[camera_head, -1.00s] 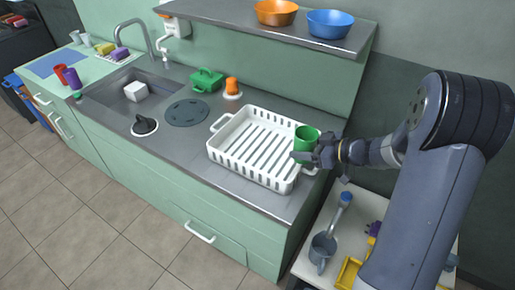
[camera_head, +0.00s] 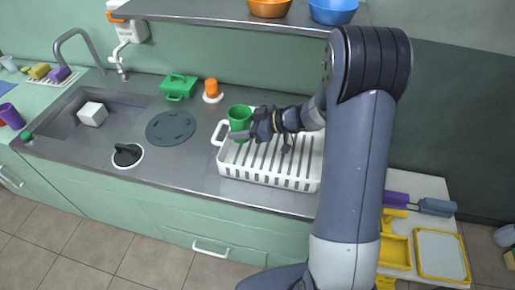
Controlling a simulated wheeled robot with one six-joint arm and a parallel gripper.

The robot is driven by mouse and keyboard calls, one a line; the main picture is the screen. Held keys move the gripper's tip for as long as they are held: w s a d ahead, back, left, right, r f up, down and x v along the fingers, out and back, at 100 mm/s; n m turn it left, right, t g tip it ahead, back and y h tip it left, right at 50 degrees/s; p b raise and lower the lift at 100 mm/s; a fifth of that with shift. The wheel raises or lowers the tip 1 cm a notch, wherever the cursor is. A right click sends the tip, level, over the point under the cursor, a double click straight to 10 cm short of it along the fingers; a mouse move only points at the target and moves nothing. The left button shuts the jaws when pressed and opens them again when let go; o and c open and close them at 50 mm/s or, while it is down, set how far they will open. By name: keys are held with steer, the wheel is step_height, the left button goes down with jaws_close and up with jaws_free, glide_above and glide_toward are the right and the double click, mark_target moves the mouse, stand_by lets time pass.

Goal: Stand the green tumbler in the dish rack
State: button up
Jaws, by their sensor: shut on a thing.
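The green tumbler (camera_head: 239,118) is upright at the left end of the white dish rack (camera_head: 270,180), near its left handle. My gripper (camera_head: 250,130) reaches in from the right and is shut on the tumbler. The tumbler's lower part overlaps the rack in the picture, and I cannot tell whether it touches the rack floor. The rack's slatted floor shows bare to the right of the tumbler. My arm hides the rack's right end.
An orange-topped item (camera_head: 211,88) and a green box with a handle (camera_head: 179,87) stand behind the rack. A dark round disc (camera_head: 171,127) lies to its left, beside the sink (camera_head: 62,120) with a white cube (camera_head: 93,114). A shelf with bowls (camera_head: 333,10) hangs above.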

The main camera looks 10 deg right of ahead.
steer(key=shift+w+a+f, duration=0.15)
steer(key=shift+a, duration=0.1)
step_height(320, 180, down, 10)
steer(key=shift+a+r, duration=0.1)
stand_by(0.4)
